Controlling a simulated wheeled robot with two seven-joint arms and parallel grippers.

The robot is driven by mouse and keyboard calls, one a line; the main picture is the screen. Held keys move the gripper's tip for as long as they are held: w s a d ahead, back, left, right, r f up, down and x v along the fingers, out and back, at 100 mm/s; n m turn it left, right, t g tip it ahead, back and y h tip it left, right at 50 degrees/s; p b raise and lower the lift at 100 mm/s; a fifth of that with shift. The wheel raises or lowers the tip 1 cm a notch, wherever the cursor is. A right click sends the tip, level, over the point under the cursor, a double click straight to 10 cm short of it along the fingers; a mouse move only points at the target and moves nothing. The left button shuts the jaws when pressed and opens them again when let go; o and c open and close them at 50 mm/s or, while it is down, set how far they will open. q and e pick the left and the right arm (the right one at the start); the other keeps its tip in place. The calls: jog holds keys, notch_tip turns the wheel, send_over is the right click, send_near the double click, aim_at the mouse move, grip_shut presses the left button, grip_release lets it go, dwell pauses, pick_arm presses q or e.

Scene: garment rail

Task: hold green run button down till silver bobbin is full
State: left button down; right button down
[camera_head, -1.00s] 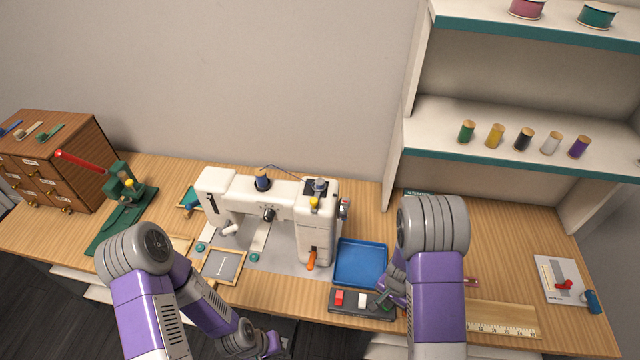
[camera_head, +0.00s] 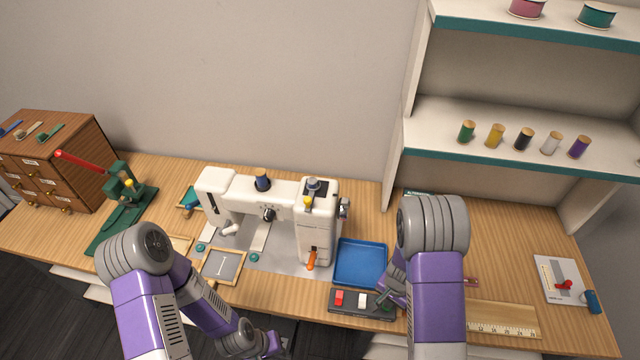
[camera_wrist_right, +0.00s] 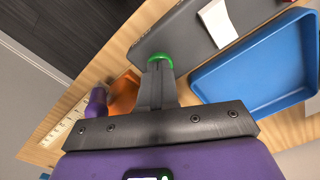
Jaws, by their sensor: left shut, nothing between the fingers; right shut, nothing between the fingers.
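The dark grey control box (camera_head: 348,304) with a red and a white switch lies at the table's front edge. My right gripper (camera_head: 384,301) is shut and empty, its tips down on the box's right end. In the right wrist view the fingertips (camera_wrist_right: 160,64) meet the round green button (camera_wrist_right: 161,56) and partly cover it; how far it is pressed is unclear. The silver bobbin (camera_head: 312,184) sits atop the right end of the white sewing machine (camera_head: 318,222); its fill is too small to judge. My left gripper (camera_head: 273,344) is shut and empty below the table's front edge.
A blue tray (camera_head: 361,262) lies behind the control box. A blue thread spool (camera_head: 262,180) stands on the machine. A green press with a red lever (camera_head: 82,161) and a wooden drawer cabinet (camera_head: 60,150) stand left. A wooden ruler (camera_head: 503,319) lies right.

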notch_tip(320, 180, up, 10)
jog(key=p, duration=0.9)
